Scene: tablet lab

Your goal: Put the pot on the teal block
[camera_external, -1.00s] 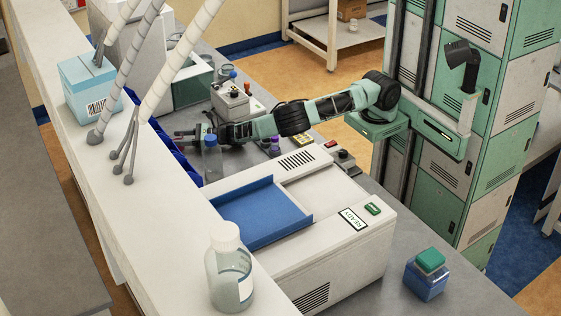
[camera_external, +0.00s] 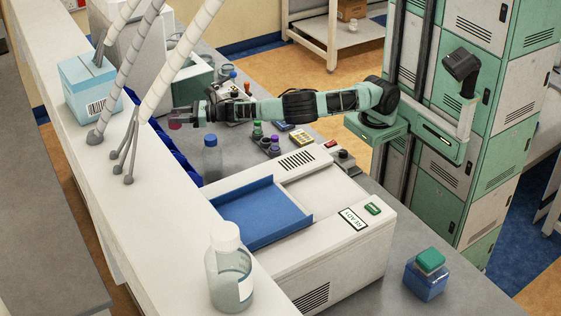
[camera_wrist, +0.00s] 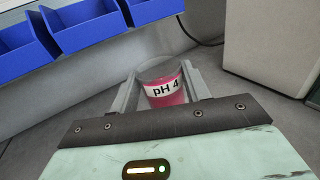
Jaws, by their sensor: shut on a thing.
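The pot (camera_wrist: 168,97) is a small clear jar with pink contents and a "pH 4" label. It sits between the two fingers of my gripper (camera_wrist: 165,88), which is shut on it. In the external view the pink pot (camera_external: 175,123) shows at the tip of my gripper (camera_external: 182,117), raised above the bench near the blue bins. A box with a dark teal face (camera_external: 192,86) stands behind the gripper at the back of the bench. I cannot tell whether it is the teal block, and no other plain teal block is clear.
Blue bins (camera_wrist: 85,22) line the shelf edge by the gripper. A blue-capped bottle (camera_external: 212,156) stands close in front. Small green- and purple-capped bottles (camera_external: 274,144) and a white machine with a blue tray (camera_external: 262,212) are nearer. A pale cabinet (camera_wrist: 275,45) is right in the wrist view.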

